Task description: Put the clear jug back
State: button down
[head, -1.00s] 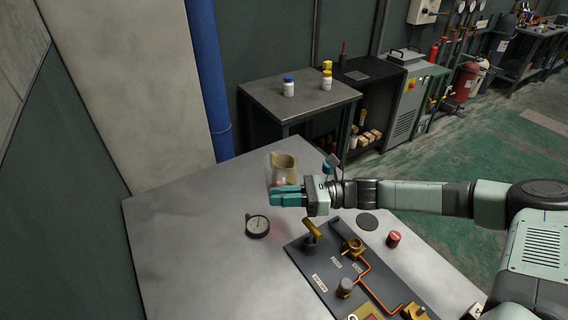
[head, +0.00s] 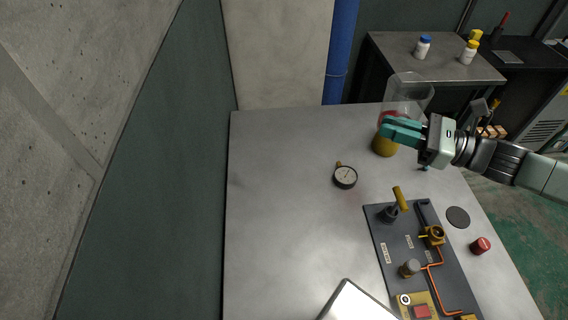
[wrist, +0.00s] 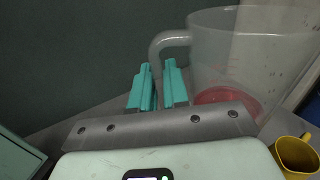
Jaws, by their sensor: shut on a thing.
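The clear jug (head: 408,92) is at the far right of the table in the head view, with some red liquid in its bottom. It looks upright. In the wrist view the jug (wrist: 235,55) fills the upper right, its handle running to my fingers. My gripper (head: 392,130) is shut on the jug's handle; its teal fingers (wrist: 160,85) show in the wrist view. The fingers hide part of the jug's lower end in the head view, so I cannot tell whether its base touches the table.
A yellow cup (head: 384,146) stands just below the jug in the picture. A round gauge (head: 345,176) lies on the table (head: 285,215). A dark valve panel (head: 385,236), a dark disc (head: 458,217) and a red cap (head: 480,245) are to the right. The left table is clear.

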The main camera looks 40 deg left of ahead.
notch_tip(320, 180, up, 2)
jog(key=shift+a, duration=0.2)
jog(key=a+f+m+t, duration=0.3)
jog(key=a+f+t, duration=0.15)
jog(key=a, duration=0.55)
jog(key=a+f+m+t, duration=0.3)
jog(key=a+f+t, duration=0.15)
jog(key=a, duration=0.55)
jog(key=s+a+r+m+t+h, duration=0.4)
jog(key=s+a+r+m+t, duration=0.1)
jog(key=s+a+r+t, duration=0.4)
jog(key=shift+m+g, duration=0.3)
jog(key=shift+g, duration=0.1)
jog(key=f, duration=2.2)
jog(key=shift+s+a+f, duration=0.15)
jog(key=shift+s+f, duration=0.2)
jog(key=shift+f, duration=0.1)
jog(key=c, duration=1.1)
grip_release()
